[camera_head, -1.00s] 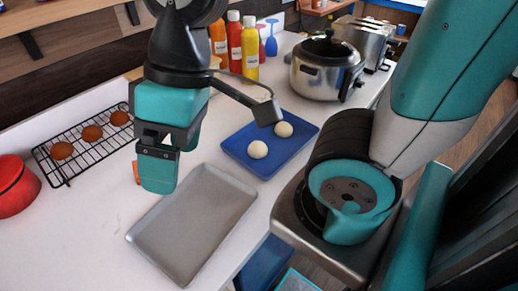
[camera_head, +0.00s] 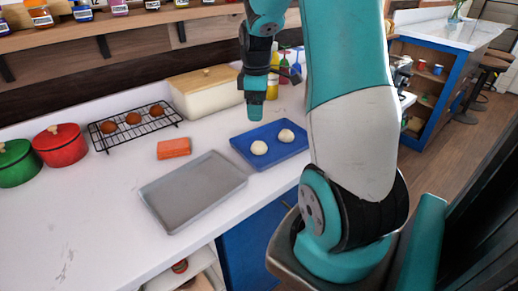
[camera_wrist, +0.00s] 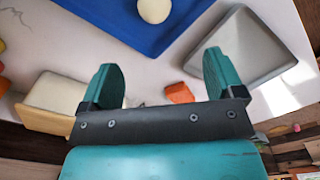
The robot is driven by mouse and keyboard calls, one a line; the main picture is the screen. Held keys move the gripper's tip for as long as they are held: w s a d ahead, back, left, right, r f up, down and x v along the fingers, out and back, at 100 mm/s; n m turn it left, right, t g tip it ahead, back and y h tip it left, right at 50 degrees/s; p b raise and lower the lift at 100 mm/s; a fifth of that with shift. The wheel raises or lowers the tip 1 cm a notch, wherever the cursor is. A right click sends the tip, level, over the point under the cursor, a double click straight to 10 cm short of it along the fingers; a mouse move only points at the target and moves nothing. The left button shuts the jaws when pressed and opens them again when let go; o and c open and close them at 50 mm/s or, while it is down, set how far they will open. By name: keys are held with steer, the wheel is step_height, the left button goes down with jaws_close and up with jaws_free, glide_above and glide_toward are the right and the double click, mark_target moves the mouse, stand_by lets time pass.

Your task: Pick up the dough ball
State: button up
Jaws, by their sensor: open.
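Two pale dough balls lie on a blue tray (camera_head: 246,152) on the white counter. The left dough ball (camera_head: 259,147) and the right dough ball (camera_head: 286,136) sit apart from each other. My gripper (camera_head: 255,112) is above the counter at the tray's back left, empty and clear of both balls. In the wrist view my gripper (camera_wrist: 163,82) has its two teal fingers spread wide with nothing between them. One dough ball (camera_wrist: 154,10) shows at the top edge of that view on the blue tray (camera_wrist: 120,22), beyond the fingertips; the other is out of that view.
A grey baking tray (camera_head: 193,190) lies left of the blue tray. Behind are an orange block (camera_head: 174,148), a cream bread box (camera_head: 203,95) and a wire rack (camera_head: 107,142) with brown rolls. Red (camera_head: 60,147) and green (camera_head: 18,163) pots stand left. The front-left counter is bare.

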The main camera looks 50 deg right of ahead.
glide_above(259, 143)
step_height(259, 143, down, 7)
steer(key=shift+s+a+f+p, duration=0.1)
steer(key=shift+s+p, duration=0.05)
steer(key=shift+p, duration=0.3)
steer(key=shift+d+f+p, duration=0.15)
steer(key=shift+f+p, duration=0.3)
steer(key=shift+f, duration=1.2)
steer(key=shift+d+f+p, duration=0.1)
steer(key=shift+f+p, duration=0.3)
steer(key=shift+f, duration=1.2)
steer(key=c, duration=1)
